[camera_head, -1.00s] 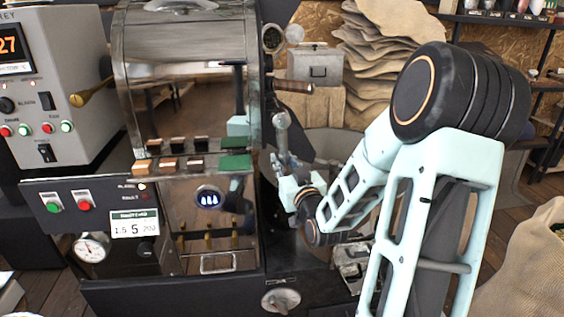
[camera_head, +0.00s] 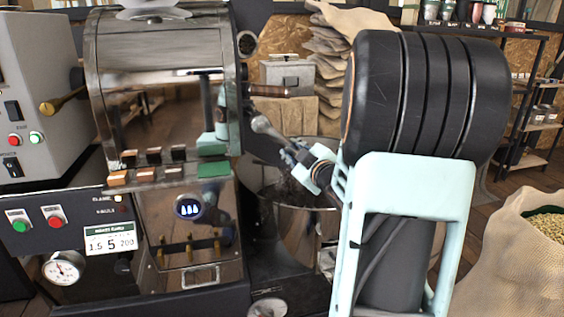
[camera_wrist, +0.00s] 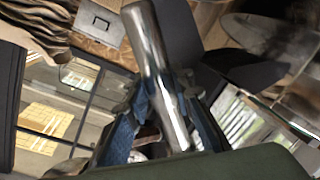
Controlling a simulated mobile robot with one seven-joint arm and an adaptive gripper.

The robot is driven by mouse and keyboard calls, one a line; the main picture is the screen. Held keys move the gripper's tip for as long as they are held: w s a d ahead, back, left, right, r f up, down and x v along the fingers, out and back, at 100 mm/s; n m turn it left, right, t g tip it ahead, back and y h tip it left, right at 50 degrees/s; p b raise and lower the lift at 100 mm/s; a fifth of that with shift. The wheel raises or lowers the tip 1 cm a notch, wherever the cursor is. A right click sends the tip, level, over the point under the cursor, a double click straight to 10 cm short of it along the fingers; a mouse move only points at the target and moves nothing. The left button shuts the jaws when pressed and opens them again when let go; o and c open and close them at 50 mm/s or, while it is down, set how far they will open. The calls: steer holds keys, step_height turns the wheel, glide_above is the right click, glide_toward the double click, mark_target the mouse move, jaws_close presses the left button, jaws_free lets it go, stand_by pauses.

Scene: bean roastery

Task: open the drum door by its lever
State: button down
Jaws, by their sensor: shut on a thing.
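The roaster drum (camera_head: 165,85) is a shiny metal cylinder at left centre in the head view. The drum-door lever (camera_head: 268,129) is a metal bar with a rounded end, to the right of the drum and tilted. My gripper (camera_head: 292,152) is shut on the lever's lower part. In the wrist view the lever (camera_wrist: 156,65) runs up between the two blue fingers of my gripper (camera_wrist: 165,110). A dark plate (camera_head: 261,148) shows behind the lever; I cannot tell whether it is the door. The door's opening is not clearly visible.
A round metal bin (camera_head: 275,210) lies below my gripper. A wooden-handled bar (camera_head: 268,91) sticks out from the drum front above the lever. A grey box (camera_head: 286,72) and stacked sacks (camera_head: 328,62) stand behind. An open bean sack (camera_head: 520,255) is at the right.

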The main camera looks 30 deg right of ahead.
steer(key=r+n, duration=0.1)
steer(key=d+r+n, duration=0.1)
steer(key=d+r+n+b, duration=0.1)
steer(key=r, duration=0.1)
steer(key=shift+s+d+n+g, duration=0.25)
steer(key=shift+s+n+g, duration=0.05)
steer(key=shift+n, duration=0.1)
steer(key=shift+s+d+r+n+h, duration=0.1)
steer(key=shift+d+r+n+h, duration=0.15)
steer(key=shift+r+n, duration=0.45)
steer(key=shift+s+d+r+n+h, duration=0.1)
steer(key=shift+r+n+h, duration=0.15)
steer(key=shift+r+n, duration=0.45)
steer(key=shift+r, duration=0.2)
steer(key=shift+w, duration=0.1)
steer(key=c, duration=1.7)
jaws_free()
steer(key=shift+o, duration=0.2)
